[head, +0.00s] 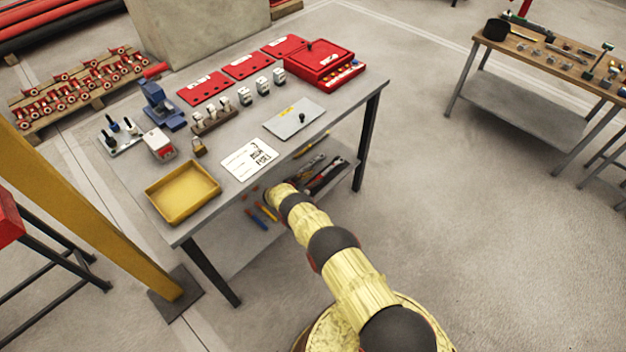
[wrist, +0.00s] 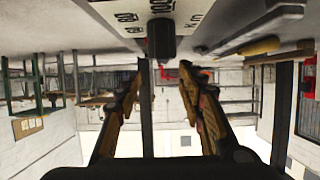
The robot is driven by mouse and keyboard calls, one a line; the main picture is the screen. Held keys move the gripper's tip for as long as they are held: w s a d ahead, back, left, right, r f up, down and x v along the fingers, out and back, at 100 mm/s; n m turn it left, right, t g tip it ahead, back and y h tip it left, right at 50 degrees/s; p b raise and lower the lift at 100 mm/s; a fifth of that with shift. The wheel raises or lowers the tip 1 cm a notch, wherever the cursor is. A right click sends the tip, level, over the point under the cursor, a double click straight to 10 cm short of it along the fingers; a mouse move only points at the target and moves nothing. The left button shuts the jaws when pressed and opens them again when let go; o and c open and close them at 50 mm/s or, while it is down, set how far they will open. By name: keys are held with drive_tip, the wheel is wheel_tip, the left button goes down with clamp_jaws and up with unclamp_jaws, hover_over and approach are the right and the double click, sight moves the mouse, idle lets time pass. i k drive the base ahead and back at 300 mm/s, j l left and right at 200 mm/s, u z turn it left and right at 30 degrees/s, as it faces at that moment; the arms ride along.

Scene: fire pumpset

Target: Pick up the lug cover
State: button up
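A printed white card (head: 249,159) and a yellow tray (head: 183,191) lie left of the plate. A red case (head: 320,62) and red panels (head: 205,88) are behind. Tools lie on the lower shelf (head: 232,262). A yellow post (head: 95,215) stands left.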

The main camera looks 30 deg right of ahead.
sight(288, 123)
drive_tip(key=k, duration=1)
